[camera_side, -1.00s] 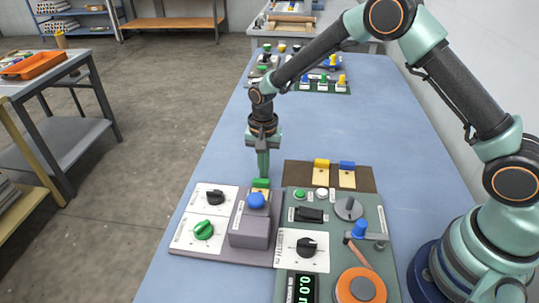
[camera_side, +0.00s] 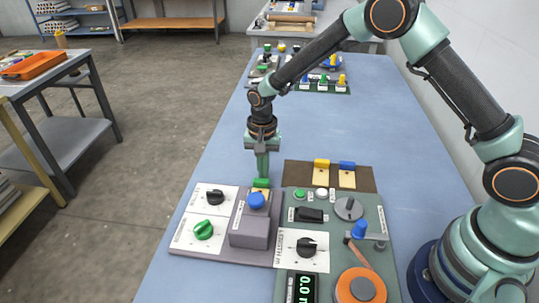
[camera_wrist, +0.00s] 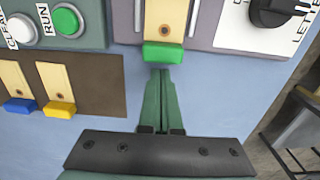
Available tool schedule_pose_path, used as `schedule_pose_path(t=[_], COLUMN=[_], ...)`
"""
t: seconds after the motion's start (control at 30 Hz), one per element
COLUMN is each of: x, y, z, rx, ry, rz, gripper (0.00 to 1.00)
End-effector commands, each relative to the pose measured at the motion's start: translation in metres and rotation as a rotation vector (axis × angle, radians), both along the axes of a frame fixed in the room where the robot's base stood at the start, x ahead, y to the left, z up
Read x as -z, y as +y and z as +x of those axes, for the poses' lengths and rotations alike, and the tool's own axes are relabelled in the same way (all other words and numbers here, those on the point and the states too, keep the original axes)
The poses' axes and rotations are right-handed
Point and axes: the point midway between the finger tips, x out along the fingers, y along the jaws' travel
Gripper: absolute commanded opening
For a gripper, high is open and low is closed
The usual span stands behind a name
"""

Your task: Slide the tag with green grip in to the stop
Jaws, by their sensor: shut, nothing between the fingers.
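The tag with green grip (camera_wrist: 164,53) lies between two pale rails, its tan plate (camera_wrist: 166,20) running away from my gripper in the wrist view. In the side view its green grip (camera_side: 261,183) shows just behind the blue knob (camera_side: 256,200) on the grey block (camera_side: 250,229). My gripper (camera_wrist: 163,73) is shut and empty, pointing down. Its fingertips are at the near edge of the green grip; I cannot tell whether they touch it. In the side view my gripper (camera_side: 263,176) stands directly behind the grip. The tag's far end is hidden in the side view.
Yellow-grip (camera_side: 322,163) and blue-grip (camera_side: 347,165) tags lie on a brown board to the right. The green-grey panel (camera_side: 375,208) carries buttons, a dial and an orange wheel. A green knob (camera_side: 204,230) stands left of the block.

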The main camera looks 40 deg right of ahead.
Motion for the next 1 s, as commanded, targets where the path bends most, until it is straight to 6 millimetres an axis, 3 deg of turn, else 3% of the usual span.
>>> schedule_pose_path(t=[1.0], x=[0.0], y=[0.02], z=[-0.02], rx=[-0.002], ry=[0.001], rz=[-0.001], gripper=[0.0])
